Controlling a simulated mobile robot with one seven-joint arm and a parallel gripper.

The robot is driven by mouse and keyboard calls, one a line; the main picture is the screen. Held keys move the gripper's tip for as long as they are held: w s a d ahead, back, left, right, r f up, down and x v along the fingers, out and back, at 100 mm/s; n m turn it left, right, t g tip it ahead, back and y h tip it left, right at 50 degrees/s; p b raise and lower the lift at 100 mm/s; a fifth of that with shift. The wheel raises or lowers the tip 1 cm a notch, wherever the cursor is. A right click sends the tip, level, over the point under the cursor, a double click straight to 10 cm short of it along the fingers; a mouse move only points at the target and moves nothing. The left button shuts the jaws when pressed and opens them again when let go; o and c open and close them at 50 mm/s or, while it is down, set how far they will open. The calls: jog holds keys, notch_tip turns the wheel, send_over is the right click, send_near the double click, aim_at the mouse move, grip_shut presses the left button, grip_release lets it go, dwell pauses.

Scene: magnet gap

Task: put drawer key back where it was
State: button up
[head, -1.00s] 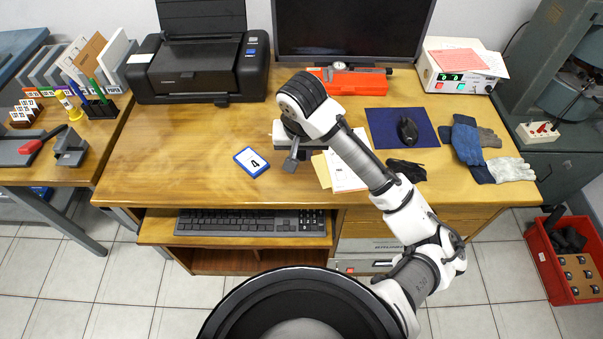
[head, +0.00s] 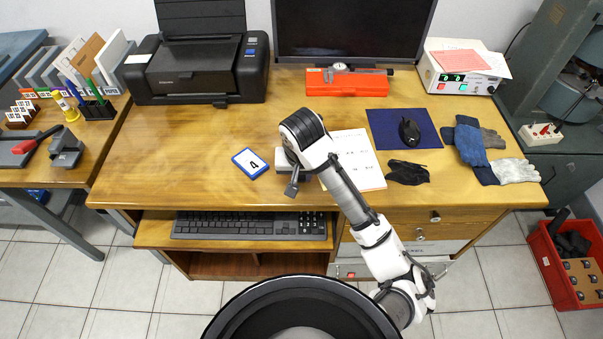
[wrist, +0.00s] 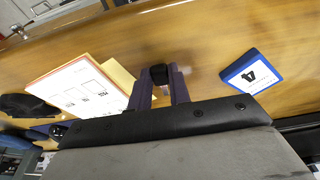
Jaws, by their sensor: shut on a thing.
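My gripper (wrist: 160,84) is shut on a small black thing (wrist: 160,73), likely the head of the drawer key. Its shape is mostly hidden between the fingers, and a small pale bit shows just below it. I cannot tell which of these is a keyhole.
Printed sheets (head: 352,158) lie to the right, with a black glove (head: 408,172) beyond. The keyboard tray (head: 160,231) is pulled out below.

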jog(key=shift+f+b, duration=0.35)
jog(key=shift+f, duration=0.25)
jog(key=o, duration=0.8)
jog(key=shift+r, duration=0.1)
jog(key=shift+r+p, duration=0.3)
jog(key=shift+p, duration=0.05)
jog(key=p+v, duration=0.3)
jog(key=v, duration=0.9)
jog(key=shift+r, duration=0.25)
